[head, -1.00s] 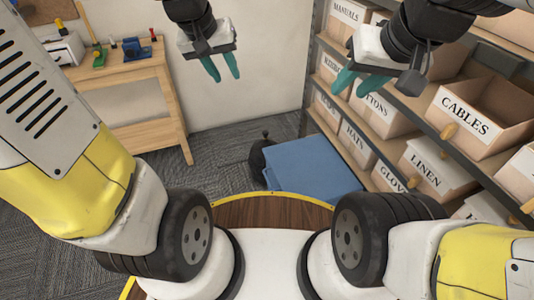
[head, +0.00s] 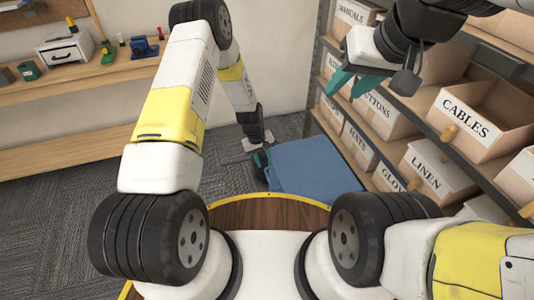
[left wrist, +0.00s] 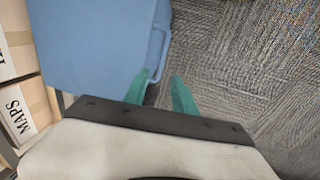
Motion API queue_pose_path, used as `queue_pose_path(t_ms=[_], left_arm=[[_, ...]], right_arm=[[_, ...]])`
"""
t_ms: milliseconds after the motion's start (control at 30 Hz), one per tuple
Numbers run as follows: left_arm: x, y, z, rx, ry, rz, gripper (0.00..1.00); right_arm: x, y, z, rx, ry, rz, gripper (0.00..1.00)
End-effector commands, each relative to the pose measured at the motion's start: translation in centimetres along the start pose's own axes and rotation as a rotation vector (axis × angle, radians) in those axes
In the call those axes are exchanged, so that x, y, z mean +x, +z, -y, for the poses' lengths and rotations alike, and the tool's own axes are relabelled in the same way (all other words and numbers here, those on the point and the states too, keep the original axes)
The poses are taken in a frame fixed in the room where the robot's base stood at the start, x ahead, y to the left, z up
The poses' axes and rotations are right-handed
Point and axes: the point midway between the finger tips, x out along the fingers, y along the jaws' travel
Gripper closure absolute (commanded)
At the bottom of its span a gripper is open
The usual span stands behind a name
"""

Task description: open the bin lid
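The blue bin (head: 318,168) stands on the carpet in front of me, its flat lid down. In the left wrist view the bin (left wrist: 95,45) fills the upper left, with a blue handle loop (left wrist: 157,40) along its side. My left gripper (left wrist: 161,77) is open there. One teal finger overlaps the lower end of the handle loop, the other is over carpet; whether they touch the bin I cannot tell. In the head view my left gripper (head: 256,146) is at the bin's left far corner, its fingers hard to make out. My right gripper (head: 352,86) is open and empty, high before the shelves.
Shelves (head: 443,148) with labelled boxes, one a CABLES box (head: 478,127), stand close on the bin's right. A wooden workbench (head: 105,75) with tools stands at the back left. Carpet (head: 60,200) is clear left of the bin.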

Motion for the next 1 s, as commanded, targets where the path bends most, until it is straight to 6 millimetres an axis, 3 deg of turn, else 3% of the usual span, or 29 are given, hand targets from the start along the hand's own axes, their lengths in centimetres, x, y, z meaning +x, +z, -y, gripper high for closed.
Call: queue_pose_path(t_ms=[33, 267, 600, 1000], left_arm=[[1.2, 0.4, 0.1, -0.005, -0.002, 0.007, 0.67], [3.7, 0.9, 0.3, -0.012, -0.005, 0.014, 0.67], [8.9, 0.9, 0.3, -0.013, -0.004, 0.014, 0.67], [10.1, 0.9, 0.3, -0.012, -0.004, 0.012, 0.67]], right_arm=[[0.0, 0.0, 0.0, 0.000, 0.000, 0.000, 0.64], [0.0, 0.0, 0.0, 0.000, 0.000, 0.000, 0.64], [0.0, 0.0, 0.0, 0.000, 0.000, 0.000, 0.64], [0.0, 0.0, 0.0, 0.000, 0.000, 0.000, 0.64]])
